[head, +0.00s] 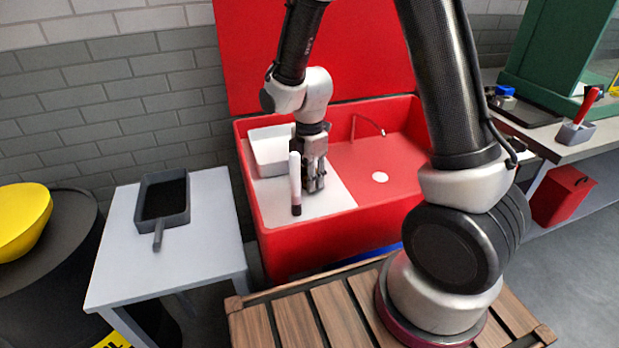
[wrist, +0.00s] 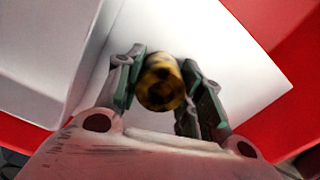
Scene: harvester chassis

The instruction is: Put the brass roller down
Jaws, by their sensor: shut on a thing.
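The brass roller (wrist: 160,82) shows in the wrist view as a gold cylinder with dark patches, seen end-on between the two fingers. My gripper (wrist: 162,92) is shut on it. In the head view my gripper (head: 312,185) points down over the white board (head: 328,197) in the red sink unit. The roller cannot be made out clearly there. The white board also shows in the wrist view (wrist: 245,65), under the roller. I cannot tell whether the roller touches the board.
A white bin (head: 268,152) stands left of my gripper. A white and dark upright cylinder (head: 295,185) is close in front of it. The red basin (head: 395,165) with a tap lies to the right. A side table (head: 205,225) holds a dark pan (head: 163,200).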

